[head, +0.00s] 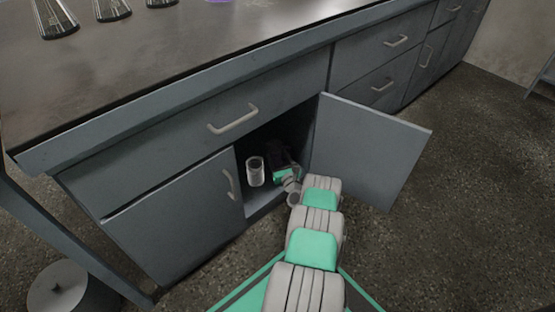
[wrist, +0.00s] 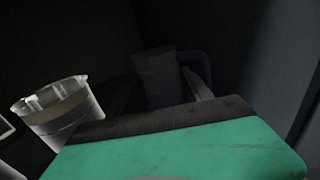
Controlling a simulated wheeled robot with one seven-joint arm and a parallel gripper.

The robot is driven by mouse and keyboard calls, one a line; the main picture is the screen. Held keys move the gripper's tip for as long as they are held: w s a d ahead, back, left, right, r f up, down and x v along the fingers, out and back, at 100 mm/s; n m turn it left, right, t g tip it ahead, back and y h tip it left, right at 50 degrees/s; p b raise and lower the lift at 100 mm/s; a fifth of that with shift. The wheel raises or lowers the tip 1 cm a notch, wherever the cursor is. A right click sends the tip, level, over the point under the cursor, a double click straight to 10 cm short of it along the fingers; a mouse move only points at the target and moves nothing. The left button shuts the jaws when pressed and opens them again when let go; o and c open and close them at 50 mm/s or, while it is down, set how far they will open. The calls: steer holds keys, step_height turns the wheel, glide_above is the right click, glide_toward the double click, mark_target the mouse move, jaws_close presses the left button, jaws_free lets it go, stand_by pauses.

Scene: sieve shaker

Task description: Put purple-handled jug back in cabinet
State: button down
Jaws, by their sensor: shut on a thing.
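The purple-handled jug (wrist: 156,75) is in the dark inside of the open cabinet (head: 263,203), beyond my gripper. Its purple handle (wrist: 203,65) shows dimly on its right side. In the head view the jug is only a dark purplish shape (head: 278,152). My gripper (head: 287,170) reaches through the cabinet opening. In the wrist view a pale finger (wrist: 198,84) is at the handle, and the gripper is shut on the jug. The gripper body hides the jug's lower part, so I cannot tell whether it touches the cabinet floor.
A clear beaker (head: 255,171) stands in the cabinet, left of my gripper; it also shows in the wrist view (wrist: 62,108). The open door (head: 368,150) is on the right. The closed left door (head: 178,222) and drawer (head: 205,135) border the opening. Several glass items stand on the countertop (head: 150,60).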

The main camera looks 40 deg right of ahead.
steer(key=shift+f, duration=0.1)
steer(key=shift+c, duration=2.2)
jaws_free()
steer(key=shift+s+a+r, duration=0.15)
steer(key=shift+s+r, duration=0.05)
steer(key=shift+s, duration=0.15)
steer(key=p+v, duration=0.4)
steer(key=v, duration=0.6)
steer(key=shift+s+a, duration=0.1)
steer(key=shift+s, duration=0.3)
steer(key=shift+s+a, duration=0.15)
steer(key=shift+s, duration=0.1)
